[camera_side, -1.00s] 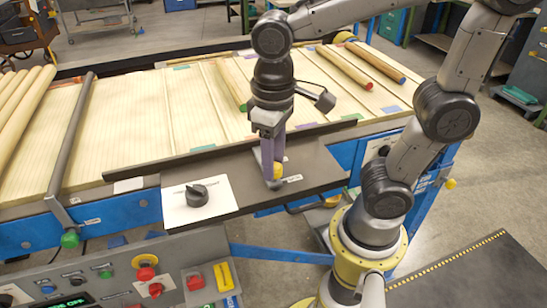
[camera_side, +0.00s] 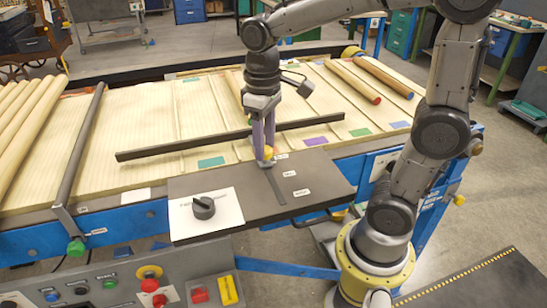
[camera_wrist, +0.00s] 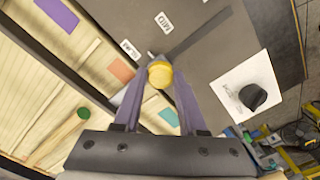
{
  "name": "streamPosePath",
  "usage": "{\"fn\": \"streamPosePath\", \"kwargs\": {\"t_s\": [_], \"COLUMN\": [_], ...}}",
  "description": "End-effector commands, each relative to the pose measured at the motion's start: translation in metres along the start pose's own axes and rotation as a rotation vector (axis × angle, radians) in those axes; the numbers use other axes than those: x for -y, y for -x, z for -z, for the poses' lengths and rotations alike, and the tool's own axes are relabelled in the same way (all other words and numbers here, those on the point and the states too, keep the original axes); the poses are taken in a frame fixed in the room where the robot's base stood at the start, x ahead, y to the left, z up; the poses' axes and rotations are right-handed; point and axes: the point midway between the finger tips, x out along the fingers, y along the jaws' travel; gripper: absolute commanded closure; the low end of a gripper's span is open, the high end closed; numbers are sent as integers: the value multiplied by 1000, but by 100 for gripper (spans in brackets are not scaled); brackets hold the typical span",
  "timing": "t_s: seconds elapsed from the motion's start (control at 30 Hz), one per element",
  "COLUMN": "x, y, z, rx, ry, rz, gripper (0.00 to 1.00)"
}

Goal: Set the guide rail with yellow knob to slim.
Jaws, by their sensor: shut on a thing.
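The yellow knob (camera_side: 269,151) is at the far end of a slot (camera_side: 274,187) in the dark plate (camera_side: 225,178). My gripper (camera_side: 263,156) is shut on the knob, its purple fingers on either side; the wrist view also shows the yellow knob (camera_wrist: 160,74) between the fingertips. The guide rail (camera_side: 200,144), a long dark bar, lies across the pale slatted belt, clear of the plate's far edge. Small white labels line the slot. The knob is beside the farthest label (camera_wrist: 130,48), which seems to read SLIM; the one before it (camera_wrist: 166,21) reads MID.
A black rotary knob (camera_side: 203,207) sits on a white card on the plate. Pale wooden rods (camera_side: 25,120) lie at the belt's left; two rods with coloured ends (camera_side: 353,80) lie at the back right. A control panel (camera_side: 110,285) is at the front left.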

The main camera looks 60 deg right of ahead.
Motion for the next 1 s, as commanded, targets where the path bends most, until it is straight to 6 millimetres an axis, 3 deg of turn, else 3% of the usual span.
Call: {"fn": "streamPosePath", "kwargs": {"t_s": [0.13,0.47,0.5,0.67,1.0], "x": [-14,-18,-18,-18,-16], "y": [1,1,1,1,2], "z": [16,19,19,18,17], "rx": [-9,-13,-13,-10,-6], "ry": [-3,1,1,1,1], "rz": [2,-4,-5,-3,0], "gripper": [100,100,57,29,29]}}
